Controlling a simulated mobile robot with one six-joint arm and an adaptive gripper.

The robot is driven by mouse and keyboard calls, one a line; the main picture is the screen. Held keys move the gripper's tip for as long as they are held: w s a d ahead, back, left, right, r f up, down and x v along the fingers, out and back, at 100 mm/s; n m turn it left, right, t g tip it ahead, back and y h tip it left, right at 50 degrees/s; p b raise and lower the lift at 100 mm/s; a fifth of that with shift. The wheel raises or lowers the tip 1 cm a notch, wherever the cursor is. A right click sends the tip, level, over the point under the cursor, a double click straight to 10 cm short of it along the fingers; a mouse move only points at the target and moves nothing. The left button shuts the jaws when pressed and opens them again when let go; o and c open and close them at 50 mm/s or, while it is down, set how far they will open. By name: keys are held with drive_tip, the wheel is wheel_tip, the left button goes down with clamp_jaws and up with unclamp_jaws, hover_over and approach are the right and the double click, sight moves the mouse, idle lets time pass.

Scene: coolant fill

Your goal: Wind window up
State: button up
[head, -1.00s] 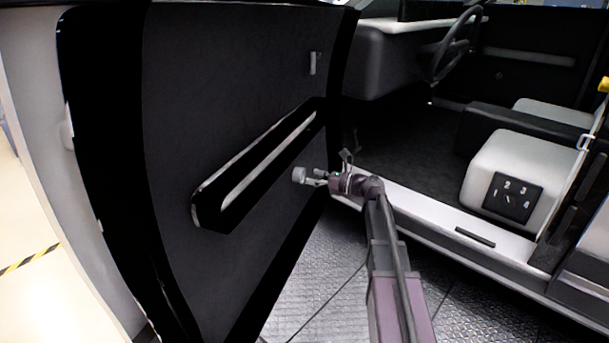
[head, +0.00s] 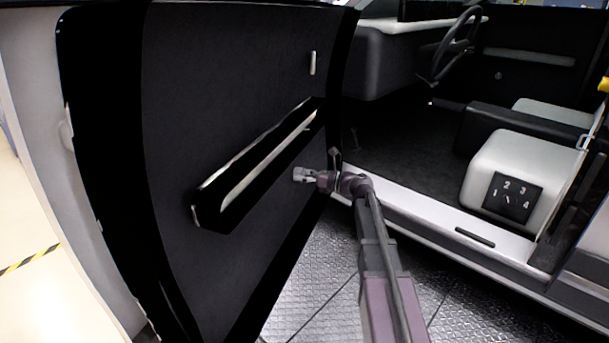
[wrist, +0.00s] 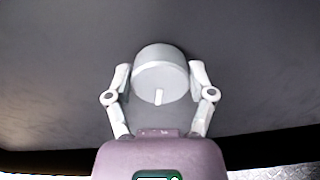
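The window winder knob (head: 298,174) is a pale round cap low on the black inner door panel (head: 220,120). In the wrist view the knob (wrist: 160,62) is a light grey cylinder with a small white mark on its face. My gripper (head: 308,175) is at the knob in the head view. In the wrist view my gripper (wrist: 160,74) has one finger on each side of the knob, very close to its edges. The fingers are spread to about the knob's width, and firm contact is not visible. The window glass is not in view.
A long armrest (head: 255,170) juts from the door just above and left of the knob. A small upright handle (head: 313,63) is higher up. The door sill (head: 430,215) and a white seat base with a numbered dial (head: 513,198) lie to the right.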

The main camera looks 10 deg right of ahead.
drive_tip(key=shift+w+d, duration=0.1)
drive_tip(key=shift+d, duration=0.35)
drive_tip(key=shift+a, duration=0.4)
